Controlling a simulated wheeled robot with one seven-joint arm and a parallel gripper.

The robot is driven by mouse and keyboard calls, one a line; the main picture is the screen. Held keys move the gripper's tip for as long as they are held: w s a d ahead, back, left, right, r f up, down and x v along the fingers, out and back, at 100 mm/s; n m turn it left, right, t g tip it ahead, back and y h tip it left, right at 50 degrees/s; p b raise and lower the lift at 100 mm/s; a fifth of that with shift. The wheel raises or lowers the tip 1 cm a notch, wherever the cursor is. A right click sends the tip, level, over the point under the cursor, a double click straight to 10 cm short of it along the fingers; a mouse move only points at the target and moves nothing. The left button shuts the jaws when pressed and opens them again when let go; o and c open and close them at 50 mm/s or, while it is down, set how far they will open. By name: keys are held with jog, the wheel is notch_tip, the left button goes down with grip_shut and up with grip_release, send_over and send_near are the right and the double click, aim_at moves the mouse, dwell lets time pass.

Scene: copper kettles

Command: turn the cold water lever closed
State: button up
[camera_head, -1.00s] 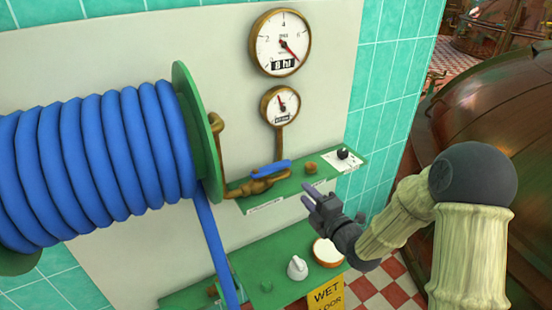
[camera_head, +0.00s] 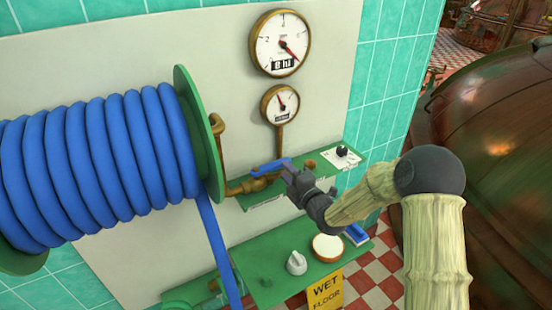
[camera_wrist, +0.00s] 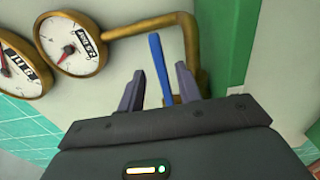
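The cold water lever is a blue bar (camera_head: 270,167) on a brass valve (camera_head: 254,185) at the left part of the upper green shelf. My gripper (camera_head: 288,168) is at the lever's right end in the head view. In the wrist view the blue lever (camera_wrist: 161,68) stands between the two grey fingers of my gripper (camera_wrist: 160,86). The fingers are apart, with a visible gap on each side of the lever. The lever lies roughly along the brass pipe line in the head view. The lever's near end is hidden behind the gripper body in the wrist view.
A big blue hose reel (camera_head: 95,165) with a green flange stands close on the left. Two gauges (camera_head: 281,43) hang above. A copper kettle (camera_head: 500,150) stands at the right.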

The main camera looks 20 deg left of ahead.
aim_at(277, 162)
jog(key=p+x, duration=0.1)
jog(key=x, duration=0.6)
grip_shut()
